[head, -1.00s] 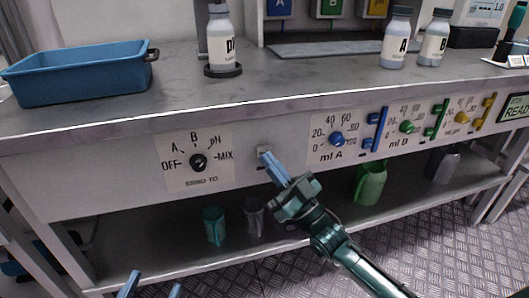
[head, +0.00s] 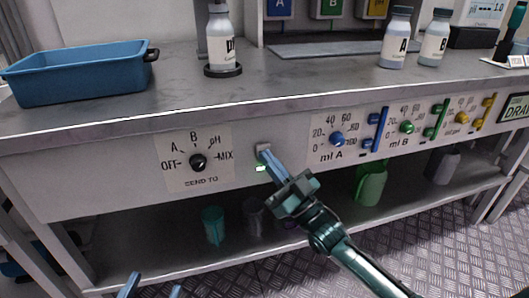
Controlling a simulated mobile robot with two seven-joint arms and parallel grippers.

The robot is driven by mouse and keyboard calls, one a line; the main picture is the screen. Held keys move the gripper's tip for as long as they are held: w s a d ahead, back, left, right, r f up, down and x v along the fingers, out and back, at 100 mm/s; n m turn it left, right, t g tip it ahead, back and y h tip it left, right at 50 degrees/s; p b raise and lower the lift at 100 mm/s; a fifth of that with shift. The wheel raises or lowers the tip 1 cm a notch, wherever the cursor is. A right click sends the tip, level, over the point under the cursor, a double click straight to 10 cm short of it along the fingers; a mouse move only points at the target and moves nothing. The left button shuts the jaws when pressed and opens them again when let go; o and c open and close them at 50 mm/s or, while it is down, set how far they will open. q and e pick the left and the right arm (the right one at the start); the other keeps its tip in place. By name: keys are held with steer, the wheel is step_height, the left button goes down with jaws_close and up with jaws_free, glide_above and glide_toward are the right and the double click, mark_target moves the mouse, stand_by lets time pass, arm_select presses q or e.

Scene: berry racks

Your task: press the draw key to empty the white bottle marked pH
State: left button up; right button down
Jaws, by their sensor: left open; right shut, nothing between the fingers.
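The white bottle marked pH (head: 220,45) stands upright on a round black base (head: 223,71) on the bench top. The draw key (head: 263,149) is a small pale block on the front panel, partly hidden by my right gripper. My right gripper (head: 265,154) is shut and empty, with its fingertips at the key and seemingly touching it. A green light (head: 261,169) glows just below the key. My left gripper (head: 150,290) is open at the bottom edge, with only its fingertips showing.
The SEND TO dial (head: 198,162) is left of the key. A blue tub (head: 75,75) sits on the bench at left; bottles A (head: 395,40) and B (head: 434,40) stand at right. A display (head: 515,108) reads "DRA", cut off. A green jug (head: 371,184) stands on the lower shelf.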

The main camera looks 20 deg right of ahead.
steer(key=shift+s, duration=0.15)
steer(key=shift+s+p, duration=0.6)
steer(key=shift+s, duration=0.15)
steer(key=shift+s+d+p, duration=0.1)
steer(key=shift+s+p, duration=1.3)
steer(key=shift+s, duration=1.1)
